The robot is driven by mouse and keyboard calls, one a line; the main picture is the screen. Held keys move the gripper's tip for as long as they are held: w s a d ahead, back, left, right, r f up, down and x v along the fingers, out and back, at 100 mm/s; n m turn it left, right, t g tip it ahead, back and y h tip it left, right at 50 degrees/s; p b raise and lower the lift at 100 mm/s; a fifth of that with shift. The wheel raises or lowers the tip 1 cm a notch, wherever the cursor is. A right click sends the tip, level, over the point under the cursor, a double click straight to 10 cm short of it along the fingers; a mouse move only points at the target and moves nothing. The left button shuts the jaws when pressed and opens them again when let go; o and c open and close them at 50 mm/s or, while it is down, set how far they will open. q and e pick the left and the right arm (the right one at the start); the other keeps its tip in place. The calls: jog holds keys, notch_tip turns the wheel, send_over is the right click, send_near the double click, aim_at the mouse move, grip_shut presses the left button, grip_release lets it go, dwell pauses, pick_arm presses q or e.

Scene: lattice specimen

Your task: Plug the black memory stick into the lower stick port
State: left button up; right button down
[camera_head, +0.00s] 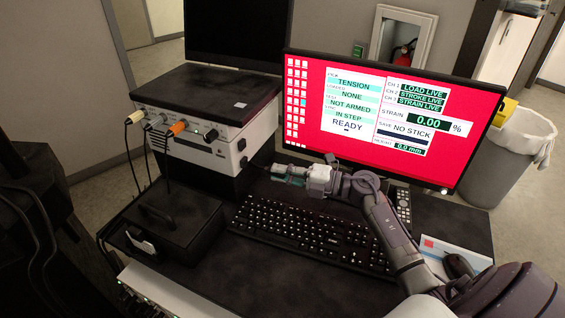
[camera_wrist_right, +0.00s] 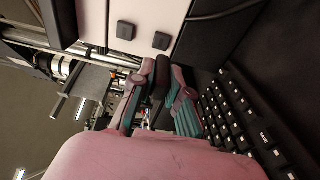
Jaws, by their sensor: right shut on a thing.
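My right gripper (camera_head: 283,172) reaches left above the back edge of the keyboard, towards the right side of a white instrument (camera_head: 190,142). Two dark square ports, one (camera_wrist_right: 125,30) and another (camera_wrist_right: 161,41), are on the white panel ahead. The second, on the desk side, looks like the lower port. The stick appears apart from both. My left gripper is not in view.
A red monitor (camera_head: 400,75) stands behind the gripper, showing "NO STICK". The black keyboard (camera_head: 310,233) lies below it. A black case (camera_head: 175,220) sits left of the keyboard. Cables (camera_head: 165,130) plug into the instrument's front. A mouse (camera_head: 459,266) lies at the right.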

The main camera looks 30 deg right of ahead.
aim_at(268, 168)
jog(key=shift+w+a+r, duration=0.15)
jog(key=shift+a, duration=0.2)
jog(key=shift+b+x, duration=0.4)
jog(key=shift+x, duration=1.15)
jog(key=shift+w, duration=0.5)
jog(key=c, duration=1.7)
grip_release()
grip_shut()
jog(key=shift+x, duration=0.75)
jog(key=shift+w+r, duration=0.1)
jog(key=shift+w, duration=0.05)
